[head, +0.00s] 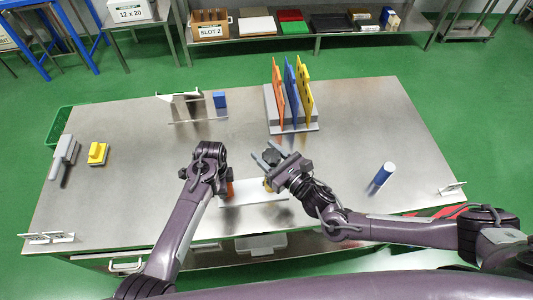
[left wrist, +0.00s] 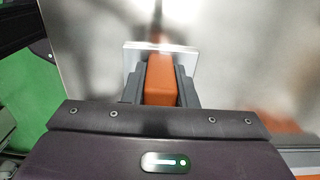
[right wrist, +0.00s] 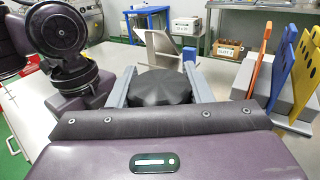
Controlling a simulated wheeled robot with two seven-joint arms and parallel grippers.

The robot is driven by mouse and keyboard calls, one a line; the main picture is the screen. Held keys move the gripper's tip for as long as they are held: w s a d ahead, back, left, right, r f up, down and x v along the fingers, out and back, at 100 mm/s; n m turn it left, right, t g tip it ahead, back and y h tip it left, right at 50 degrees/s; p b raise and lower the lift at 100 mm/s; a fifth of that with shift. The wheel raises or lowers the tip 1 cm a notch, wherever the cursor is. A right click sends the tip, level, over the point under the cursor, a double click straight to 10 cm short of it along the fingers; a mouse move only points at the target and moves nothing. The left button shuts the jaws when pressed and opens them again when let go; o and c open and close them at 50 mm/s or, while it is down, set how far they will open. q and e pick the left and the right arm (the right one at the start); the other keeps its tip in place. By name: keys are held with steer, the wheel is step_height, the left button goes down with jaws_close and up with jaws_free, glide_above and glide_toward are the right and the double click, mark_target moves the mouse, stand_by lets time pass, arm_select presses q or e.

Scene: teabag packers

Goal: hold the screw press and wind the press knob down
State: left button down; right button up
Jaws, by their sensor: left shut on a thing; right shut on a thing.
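The screw press shows its white base plate (head: 262,190) near the table's front edge in the head view. Its orange part (head: 229,188) also shows in the left wrist view (left wrist: 160,82), with a pale plate (left wrist: 132,58) beyond it. My left gripper (left wrist: 160,76) is shut on this orange part, one finger on each side. The dark press knob (head: 271,155) shows in the right wrist view as a black, lobed disc (right wrist: 160,87). My right gripper (head: 267,157) is shut on the knob from both sides. My arms and grippers hide most of the press body.
A rack (head: 304,127) with orange, blue and yellow panels stands behind my right gripper. A blue cylinder (head: 383,174) stands to the right. A grey tool (head: 64,150) and a yellow block (head: 97,153) lie at left. The table's middle left is clear.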

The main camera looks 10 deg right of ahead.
arm_select(q)
steer(key=shift+s, duration=0.1)
arm_select(e)
steer(key=m+t+h, duration=0.1)
steer(key=m+h, duration=0.1)
steer(key=m+t+h, duration=0.1)
steer(key=h, duration=0.2)
steer(key=m+t+h, duration=0.1)
steer(key=m+h, duration=0.1)
steer(key=h, duration=0.1)
steer(key=shift+w+d+m, duration=0.15)
steer(key=shift+d+m, duration=0.1)
steer(key=shift+m, duration=0.05)
steer(key=shift+d+r+m+h, duration=0.1)
steer(key=shift+d+m+h, duration=0.1)
steer(key=shift+m+h, duration=1.05)
steer(key=shift+d+m+h, duration=0.2)
steer(key=shift+m+h, duration=0.45)
steer(key=shift+h, duration=1.1)
steer(key=shift+g, duration=0.3)
steer(key=o, duration=1)
steer(key=v, duration=1.2)
steer(key=shift+a, duration=0.1)
